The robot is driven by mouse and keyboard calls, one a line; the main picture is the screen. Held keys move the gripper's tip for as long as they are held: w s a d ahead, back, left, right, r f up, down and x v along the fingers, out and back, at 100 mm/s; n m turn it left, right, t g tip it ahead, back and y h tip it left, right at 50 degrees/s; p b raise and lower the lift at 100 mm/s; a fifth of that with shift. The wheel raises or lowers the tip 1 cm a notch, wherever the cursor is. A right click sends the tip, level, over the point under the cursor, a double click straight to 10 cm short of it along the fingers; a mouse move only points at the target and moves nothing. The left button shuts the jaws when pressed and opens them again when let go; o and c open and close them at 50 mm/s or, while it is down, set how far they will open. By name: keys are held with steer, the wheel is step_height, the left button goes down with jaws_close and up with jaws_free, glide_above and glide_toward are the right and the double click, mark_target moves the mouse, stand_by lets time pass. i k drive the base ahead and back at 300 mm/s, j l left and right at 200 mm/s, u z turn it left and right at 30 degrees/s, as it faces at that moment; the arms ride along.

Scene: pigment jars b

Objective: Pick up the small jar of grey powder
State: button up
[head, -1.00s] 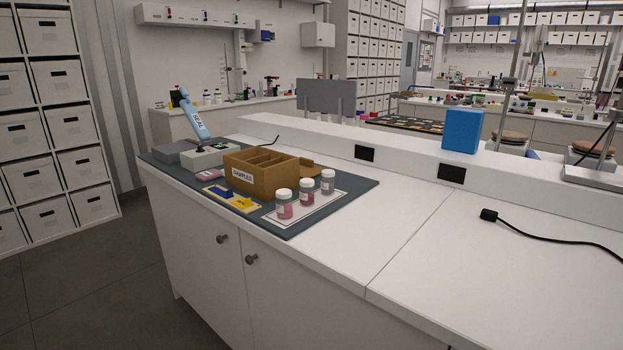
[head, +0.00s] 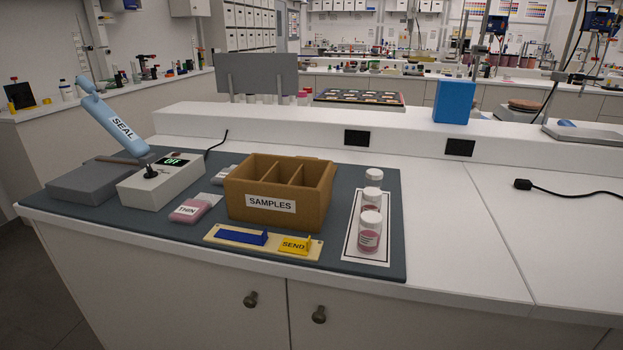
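Three small clear jars with white lids stand in a row on a white, black-edged card (head: 351,252) at the right end of the dark mat. The front jar (head: 369,234) and the middle jar (head: 372,208) hold pinkish or reddish powder. The back jar (head: 373,181) is partly hidden by the middle one. Its contents hardly show now, but they look greyish in the earlier head view. My gripper is not in view.
An open cardboard SAMPLES box (head: 235,202) with dividers stands left of the jars. The bench right of the mat (head: 394,262) is clear except for a black cable (head: 560,190).

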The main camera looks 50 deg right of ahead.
mark_target(374, 178)
steer(key=i+j+z, duration=0.15)
steer(key=i+j, duration=0.5)
steer(key=i+j+z, duration=0.1)
steer(key=i+j, duration=0.5)
steer(key=j, duration=0.15)
